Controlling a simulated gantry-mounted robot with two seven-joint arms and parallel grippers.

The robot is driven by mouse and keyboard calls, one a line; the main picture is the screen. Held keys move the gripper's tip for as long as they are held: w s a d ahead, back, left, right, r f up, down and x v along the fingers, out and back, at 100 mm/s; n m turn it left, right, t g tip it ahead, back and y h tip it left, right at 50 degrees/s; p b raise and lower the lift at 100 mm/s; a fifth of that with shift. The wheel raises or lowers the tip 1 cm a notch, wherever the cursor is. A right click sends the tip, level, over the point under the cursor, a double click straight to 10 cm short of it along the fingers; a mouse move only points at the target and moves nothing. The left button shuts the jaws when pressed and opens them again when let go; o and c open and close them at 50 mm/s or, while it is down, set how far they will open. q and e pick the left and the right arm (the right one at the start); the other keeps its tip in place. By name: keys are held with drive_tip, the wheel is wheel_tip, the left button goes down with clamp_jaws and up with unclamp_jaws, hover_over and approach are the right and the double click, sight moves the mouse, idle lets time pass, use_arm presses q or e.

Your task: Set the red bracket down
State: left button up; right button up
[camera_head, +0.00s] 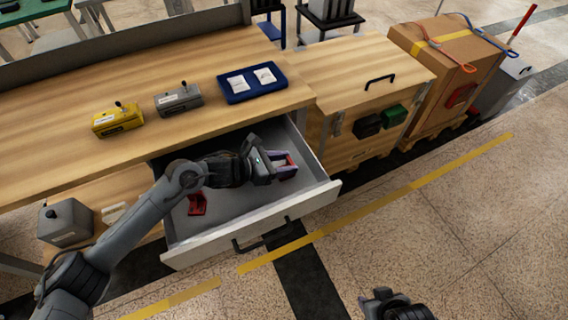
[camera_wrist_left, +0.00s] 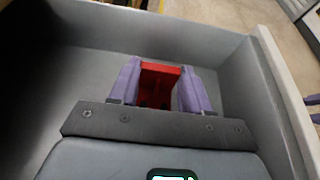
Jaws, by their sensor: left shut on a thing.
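My left gripper (camera_head: 287,166) is inside the open drawer, near its right end. In the left wrist view its purple fingers (camera_wrist_left: 160,88) are shut on a red bracket (camera_wrist_left: 157,84), which stands between them. The bracket is partly hidden by the fingers and gripper body; I cannot tell whether it touches the drawer floor. Another red piece (camera_head: 197,203) lies on the drawer floor to the left. My right gripper (camera_head: 392,304) is at the bottom edge of the head view, outside the drawer; its fingers are not clear there.
The grey drawer (camera_head: 250,235) is pulled out under the wooden bench (camera_head: 60,140). On the bench are a yellow box (camera_head: 117,121), a grey box (camera_head: 178,100) and a blue tray (camera_head: 236,97). A wooden cabinet (camera_head: 350,65) stands to the right. The middle of the drawer floor is clear.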

use_arm(q)
drive_tip(key=shift+w, duration=0.1)
drive_tip(key=o, duration=1.2)
drive_tip(key=shift+f, duration=0.1)
drive_tip(key=shift+a+r, duration=0.25)
drive_tip(key=shift+r, duration=0.05)
drive_tip(key=p+v, duration=0.3)
drive_tip(key=v, duration=0.6)
drive_tip(key=shift+s+a, duration=0.25)
drive_tip(key=shift+a, duration=0.05)
drive_tip(key=shift+v, duration=0.95)
